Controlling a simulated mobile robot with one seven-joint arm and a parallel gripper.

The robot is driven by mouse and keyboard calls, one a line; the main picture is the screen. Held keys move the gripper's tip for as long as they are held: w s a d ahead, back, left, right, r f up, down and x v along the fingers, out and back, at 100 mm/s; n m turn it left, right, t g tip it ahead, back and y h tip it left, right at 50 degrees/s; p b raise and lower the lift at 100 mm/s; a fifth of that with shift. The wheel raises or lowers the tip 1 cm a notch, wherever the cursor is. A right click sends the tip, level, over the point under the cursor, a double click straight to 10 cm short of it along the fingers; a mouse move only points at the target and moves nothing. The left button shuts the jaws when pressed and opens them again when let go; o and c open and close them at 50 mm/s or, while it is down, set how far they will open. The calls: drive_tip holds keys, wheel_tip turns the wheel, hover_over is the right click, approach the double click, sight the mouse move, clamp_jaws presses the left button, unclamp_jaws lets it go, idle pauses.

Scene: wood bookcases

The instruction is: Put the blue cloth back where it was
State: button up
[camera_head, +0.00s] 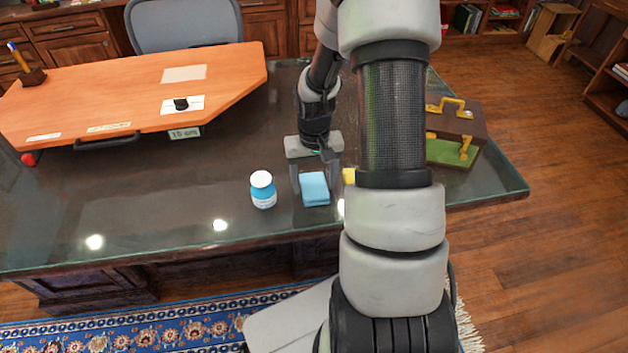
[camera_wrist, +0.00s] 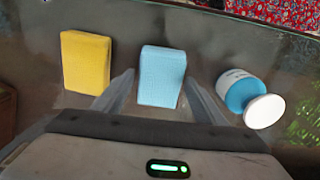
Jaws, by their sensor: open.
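The blue cloth (camera_head: 315,189) is a folded light-blue block lying on the dark glass-topped desk, near its front edge. It also shows in the wrist view (camera_wrist: 162,76), between my two fingers. My gripper (camera_head: 312,190) is over the cloth, pointing down, with one finger on each side. In the wrist view my gripper (camera_wrist: 160,95) is open, with a visible gap between the left finger and the cloth. I cannot tell whether the right finger touches it.
A blue jar with a white lid (camera_head: 263,189) stands left of the cloth. A yellow cloth (camera_wrist: 86,62) lies on its other side, mostly hidden by my arm in the head view. A brown case (camera_head: 455,130) stands at the right. An orange board (camera_head: 130,90) covers the desk's back left.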

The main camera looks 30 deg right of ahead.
sight(314, 185)
wheel_tip(314, 185, up, 12)
drive_tip(key=p, duration=0.2)
drive_tip(key=shift+r, duration=0.15)
idle(0.5)
